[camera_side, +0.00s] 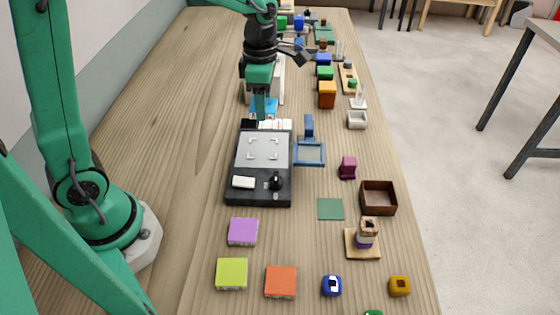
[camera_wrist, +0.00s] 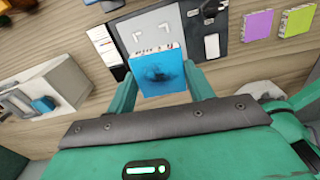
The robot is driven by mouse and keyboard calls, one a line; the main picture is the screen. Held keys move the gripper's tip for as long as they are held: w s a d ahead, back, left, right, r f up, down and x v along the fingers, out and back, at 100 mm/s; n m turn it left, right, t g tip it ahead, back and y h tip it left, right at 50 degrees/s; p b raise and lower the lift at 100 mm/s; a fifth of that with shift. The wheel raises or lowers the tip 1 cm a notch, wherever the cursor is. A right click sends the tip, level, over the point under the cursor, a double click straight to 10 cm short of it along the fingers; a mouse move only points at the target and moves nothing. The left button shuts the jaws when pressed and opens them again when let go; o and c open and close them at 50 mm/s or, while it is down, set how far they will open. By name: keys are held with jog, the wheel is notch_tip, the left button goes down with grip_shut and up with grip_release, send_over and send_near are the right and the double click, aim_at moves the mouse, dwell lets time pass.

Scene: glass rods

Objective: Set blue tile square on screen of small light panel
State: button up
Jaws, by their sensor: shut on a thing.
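The blue tile (camera_wrist: 160,74) is held between the two fingers of my gripper (camera_wrist: 162,88) in the wrist view. In the side view the tile (camera_side: 270,104) shows partly behind my gripper (camera_side: 261,112), just beyond the far edge of the light panel (camera_side: 234,188). The tile's height above the table is hard to tell. The panel is dark, with a pale grey screen (camera_side: 264,148) bearing white corner marks. The screen also shows in the wrist view (camera_wrist: 150,30), partly covered by the tile. The screen has no tile on it.
A white block (camera_side: 243,182) and a black knob (camera_side: 275,182) sit on the panel's near part. A blue-framed stand (camera_side: 309,153) is close on its right. Purple (camera_side: 243,231), lime (camera_side: 232,273) and orange (camera_side: 281,281) tiles lie nearer. Table left of the panel is clear.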

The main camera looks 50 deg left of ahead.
jog(key=shift+w+a+n, duration=0.25)
jog(key=shift+a+n, duration=0.05)
jog(key=shift+a, duration=0.5)
send_near(263, 149)
jog(key=shift+f, duration=0.3)
jog(key=shift+f, duration=0.15)
jog(key=shift+f, duration=2.6)
jog(key=o, duration=1.1)
jog(key=shift+o, duration=0.2)
